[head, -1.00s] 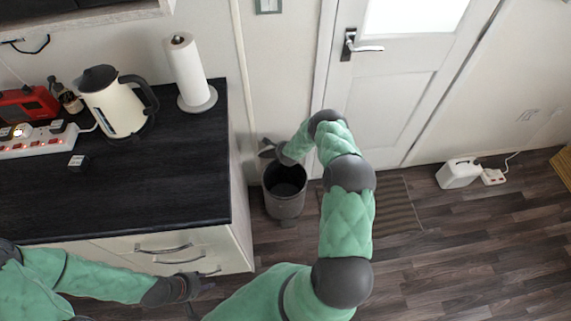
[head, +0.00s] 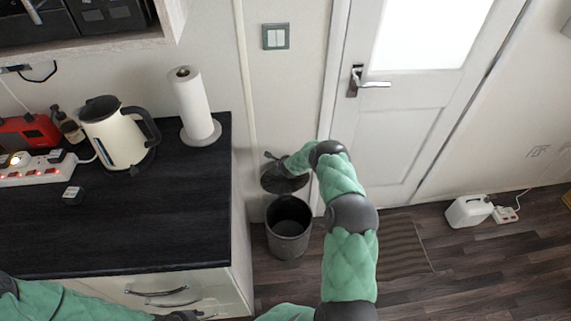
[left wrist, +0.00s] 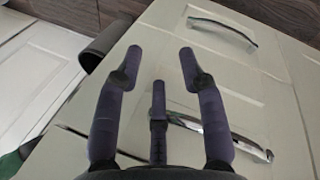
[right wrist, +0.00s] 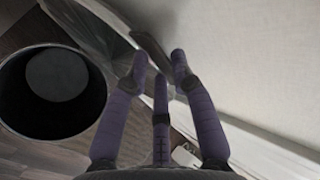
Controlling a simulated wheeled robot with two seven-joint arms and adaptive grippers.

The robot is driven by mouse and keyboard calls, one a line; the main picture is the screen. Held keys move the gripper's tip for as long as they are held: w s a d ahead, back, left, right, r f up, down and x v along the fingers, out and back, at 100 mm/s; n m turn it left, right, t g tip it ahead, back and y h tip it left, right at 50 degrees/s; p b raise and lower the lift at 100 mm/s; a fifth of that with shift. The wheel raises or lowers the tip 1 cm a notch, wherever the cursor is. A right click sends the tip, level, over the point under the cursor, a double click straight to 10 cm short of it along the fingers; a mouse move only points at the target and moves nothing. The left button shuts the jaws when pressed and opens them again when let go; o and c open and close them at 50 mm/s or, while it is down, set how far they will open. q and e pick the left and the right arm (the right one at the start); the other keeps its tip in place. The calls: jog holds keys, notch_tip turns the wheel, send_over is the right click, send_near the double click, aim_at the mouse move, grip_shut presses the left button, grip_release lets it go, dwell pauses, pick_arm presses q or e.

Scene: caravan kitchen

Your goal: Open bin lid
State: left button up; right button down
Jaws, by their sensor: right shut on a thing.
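The dark grey bin (head: 289,248) stands on the floor between the counter and the door, its mouth uncovered. Its dark round lid (head: 284,184) is raised at the back of the mouth, near the wall. My right gripper (head: 272,160) is at the lid's upper edge, shut on it. In the right wrist view the open bin (right wrist: 52,125) is at left, and the lid (right wrist: 152,52) shows between the fingers (right wrist: 159,58). My left gripper (left wrist: 160,60) is open and empty in front of the drawers; the head view mostly cuts it off.
The counter (head: 120,225) with kettle (head: 115,135) and paper towel roll (head: 194,108) is left of the bin. Drawer handles (left wrist: 215,135) lie near my left gripper. The door (head: 400,120) and floor mat (head: 403,247) are at right.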

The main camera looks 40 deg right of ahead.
jog(key=shift+w+d+r, duration=0.35)
jog(key=shift+d+r, duration=0.05)
jog(key=shift+r, duration=0.05)
jog(key=c, duration=1.3)
grip_release()
jog(key=shift+w+f, duration=0.1)
jog(key=shift+d, duration=0.1)
jog(key=shift+s+a+f+v, duration=0.1)
jog(key=shift+a+f+v, duration=0.05)
jog(key=shift+v, duration=1.2)
jog(key=shift+s+a+f+v, duration=0.1)
jog(key=shift+a+f+v, duration=0.05)
jog(key=shift+v, duration=1.15)
jog(key=shift+s+a+f+v, duration=0.1)
jog(key=shift+f+v, duration=0.05)
jog(key=shift+v, duration=1.2)
jog(key=shift+f, duration=0.1)
